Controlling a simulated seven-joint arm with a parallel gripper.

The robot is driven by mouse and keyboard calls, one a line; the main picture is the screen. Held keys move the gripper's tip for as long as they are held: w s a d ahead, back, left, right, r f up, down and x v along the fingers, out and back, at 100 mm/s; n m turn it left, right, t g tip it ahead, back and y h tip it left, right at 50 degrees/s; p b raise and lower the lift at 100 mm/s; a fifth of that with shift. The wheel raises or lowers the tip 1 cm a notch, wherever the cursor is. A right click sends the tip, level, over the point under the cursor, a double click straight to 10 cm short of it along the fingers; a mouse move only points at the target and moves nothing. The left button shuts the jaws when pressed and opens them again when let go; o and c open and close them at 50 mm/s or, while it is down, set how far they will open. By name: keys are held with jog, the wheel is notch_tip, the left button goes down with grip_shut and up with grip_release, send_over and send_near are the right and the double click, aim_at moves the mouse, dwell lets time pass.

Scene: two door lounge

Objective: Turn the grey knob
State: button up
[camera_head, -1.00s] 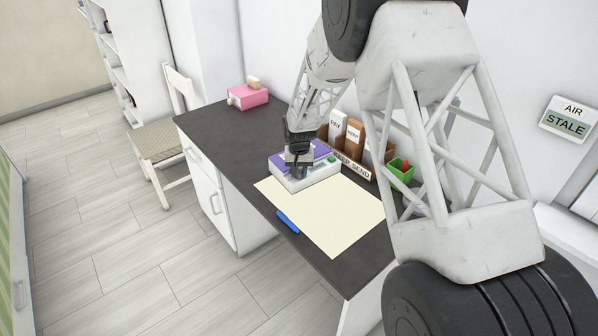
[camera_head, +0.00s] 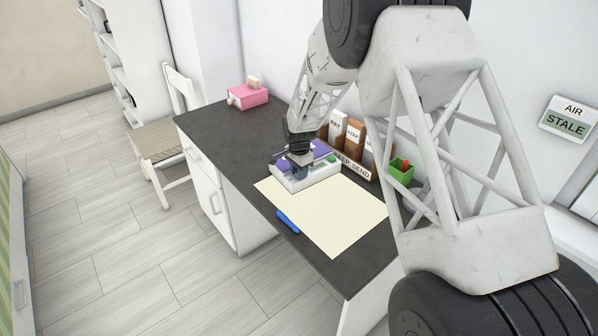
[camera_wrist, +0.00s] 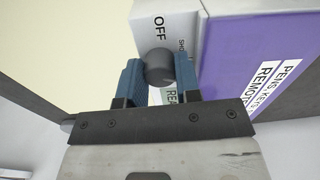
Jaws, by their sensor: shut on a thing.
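The grey knob (camera_wrist: 159,66) is a dark round knob on a white panel, seen in the wrist view. The word OFF is printed beside it and other lettering is partly covered by my fingers. My gripper (camera_wrist: 160,80) has its two blue fingers on either side of the knob, shut on it. In the head view my gripper (camera_head: 299,170) is over the front of the white device (camera_head: 318,177) with a purple top (camera_head: 320,149). The knob itself is hidden there.
The device stands on a dark desk (camera_head: 222,130) with a cream sheet (camera_head: 335,215) and a blue pen-like object (camera_head: 288,222) in front. Upright files (camera_head: 354,135) and a green box (camera_head: 400,172) stand behind. A pink box (camera_head: 247,96) is at the far end. A wall sign (camera_head: 568,118) reads AIR STALE.

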jog(key=shift+m, duration=1.1)
jog(key=o, duration=0.9)
jog(key=shift+o, duration=0.2)
jog(key=shift+n, duration=0.4)
